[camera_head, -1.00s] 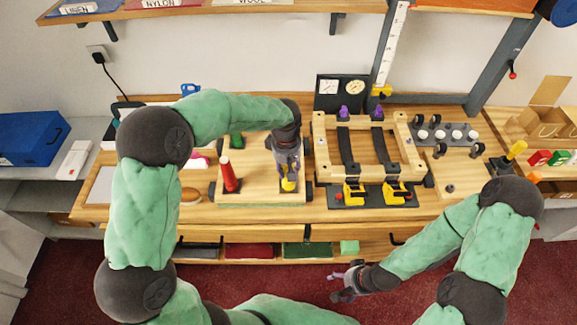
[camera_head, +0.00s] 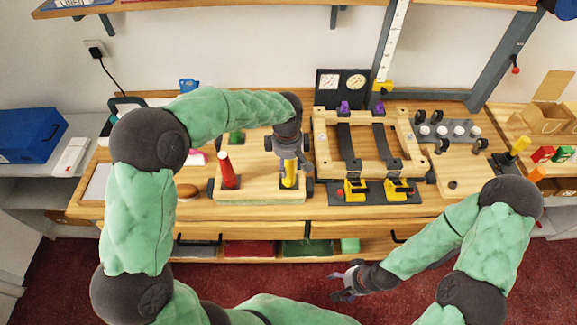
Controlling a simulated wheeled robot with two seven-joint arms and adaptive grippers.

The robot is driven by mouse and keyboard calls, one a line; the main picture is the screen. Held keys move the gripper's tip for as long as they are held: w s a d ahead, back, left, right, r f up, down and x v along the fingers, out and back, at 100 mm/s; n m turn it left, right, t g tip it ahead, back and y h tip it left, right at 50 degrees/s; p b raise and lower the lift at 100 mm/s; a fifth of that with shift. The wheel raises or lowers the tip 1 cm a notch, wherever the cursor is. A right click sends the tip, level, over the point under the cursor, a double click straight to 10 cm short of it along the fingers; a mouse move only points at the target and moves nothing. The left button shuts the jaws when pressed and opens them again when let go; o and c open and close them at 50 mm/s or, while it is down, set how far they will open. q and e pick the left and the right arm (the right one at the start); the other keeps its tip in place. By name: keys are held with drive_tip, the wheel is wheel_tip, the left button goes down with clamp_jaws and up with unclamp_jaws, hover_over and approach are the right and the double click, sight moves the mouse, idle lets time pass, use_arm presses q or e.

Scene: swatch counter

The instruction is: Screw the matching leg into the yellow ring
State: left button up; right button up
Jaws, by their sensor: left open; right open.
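A yellow leg (camera_head: 289,174) stands upright near the right end of a light wooden board (camera_head: 255,184) on the counter. A red tapered leg (camera_head: 226,172) stands upright on the same board to its left. A yellow ring cannot be made out at the base of the yellow leg. My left gripper (camera_head: 289,158) points down, open, at the top of the yellow leg; whether its fingers touch the leg is unclear. My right gripper (camera_head: 344,284) is open and empty, low in front of the counter, away from the board.
A wooden frame with dark straps and yellow clamps (camera_head: 397,188) stands right of the board. A green piece (camera_head: 236,138) is at the board's back. Beyond the frame are a rack with white knobs (camera_head: 457,131) and a yellow upright piece (camera_head: 519,145). A brown oval thing (camera_head: 188,192) lies left.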

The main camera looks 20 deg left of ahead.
use_arm(q)
drive_tip(key=n+b, duration=0.2)
drive_tip(key=n, duration=0.3)
drive_tip(key=shift+d, duration=0.1)
drive_tip(key=n+b, duration=0.1)
drive_tip(key=n, duration=0.3)
drive_tip(key=shift+n, duration=0.3)
clamp_jaws()
drive_tip(key=m+p, duration=0.1)
drive_tip(key=m, duration=0.2)
drive_tip(key=shift+m, duration=0.4)
drive_tip(key=m+p, duration=0.1)
drive_tip(key=m, duration=0.3)
drive_tip(key=shift+p, duration=0.3)
drive_tip(key=m+p, duration=0.2)
drive_tip(key=m, duration=0.3)
drive_tip(key=shift+m, duration=1.1)
drive_tip(key=shift+f, duration=0.1)
